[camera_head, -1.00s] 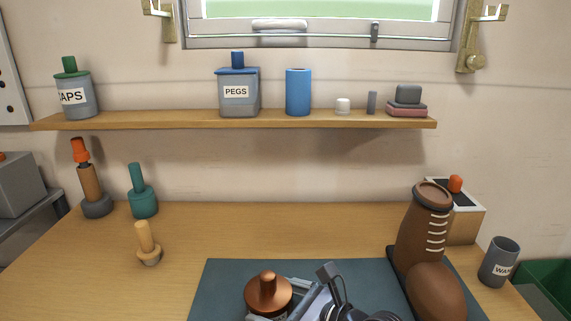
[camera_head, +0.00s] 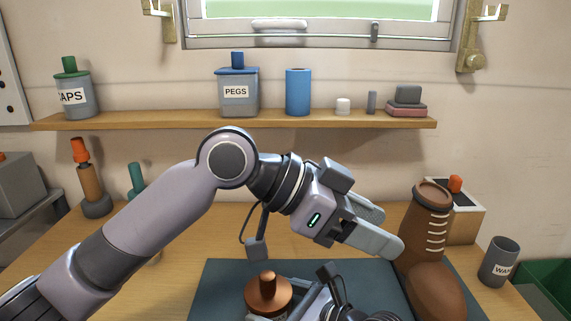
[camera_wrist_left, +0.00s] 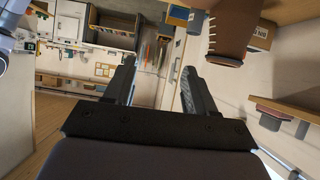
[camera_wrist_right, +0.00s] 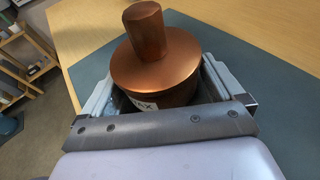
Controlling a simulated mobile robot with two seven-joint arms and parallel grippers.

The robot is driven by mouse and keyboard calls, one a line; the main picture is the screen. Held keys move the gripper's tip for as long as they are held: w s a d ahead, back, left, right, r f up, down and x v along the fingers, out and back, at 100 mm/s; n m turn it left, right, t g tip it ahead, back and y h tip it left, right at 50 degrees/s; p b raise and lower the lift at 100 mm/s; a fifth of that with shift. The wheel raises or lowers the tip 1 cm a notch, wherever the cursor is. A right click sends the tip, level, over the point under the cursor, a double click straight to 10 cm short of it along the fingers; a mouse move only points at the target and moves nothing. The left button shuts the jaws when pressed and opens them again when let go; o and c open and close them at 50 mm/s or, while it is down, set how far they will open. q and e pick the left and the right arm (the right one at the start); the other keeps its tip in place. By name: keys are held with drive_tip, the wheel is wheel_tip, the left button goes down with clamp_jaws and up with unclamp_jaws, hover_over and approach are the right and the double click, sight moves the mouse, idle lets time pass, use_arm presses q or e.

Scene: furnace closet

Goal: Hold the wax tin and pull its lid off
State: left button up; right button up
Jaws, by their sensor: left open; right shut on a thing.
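The wax tin (camera_wrist_right: 150,102) is a dark copper tin with a partly hidden label ending in X. Its wide copper lid (camera_wrist_right: 155,68) with a tall round knob sits on top. In the head view the lid (camera_head: 268,294) shows low in the middle, over the dark mat. My right gripper (camera_wrist_right: 160,88) is shut on the tin's body below the lid, one finger on each side. My left gripper (camera_head: 391,231) is open and empty, up and right of the tin, its fingers pointing right toward the boot. The left wrist view shows nothing between its fingers.
A grey cup labelled WAX (camera_head: 499,262) stands farther right. Brush-like tools (camera_head: 93,185) stand at the left. A wall shelf (camera_head: 170,119) with jars runs behind my left arm.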

use_arm(q)
drive_tip(key=w+a+f+n+t+y, duration=0.1)
drive_tip(key=w+a+f+n+y, duration=0.1)
drive_tip(key=w+a+f+y, duration=0.3)
drive_tip(key=n+y, duration=0.4)
hover_over(266, 275)
drive_tip(key=s+a, duration=0.1)
drive_tip(key=shift+t, duration=0.4)
drive_tip(key=f, duration=0.5)
drive_tip(key=shift+a, duration=0.2)
drive_tip(key=shift+a+f, duration=0.1)
drive_tip(key=shift+f, duration=0.1)
drive_tip(key=shift+x, duration=3.3)
clamp_jaws()
drive_tip(key=shift+r, duration=0.15)
drive_tip(key=shift+r, duration=1.05)
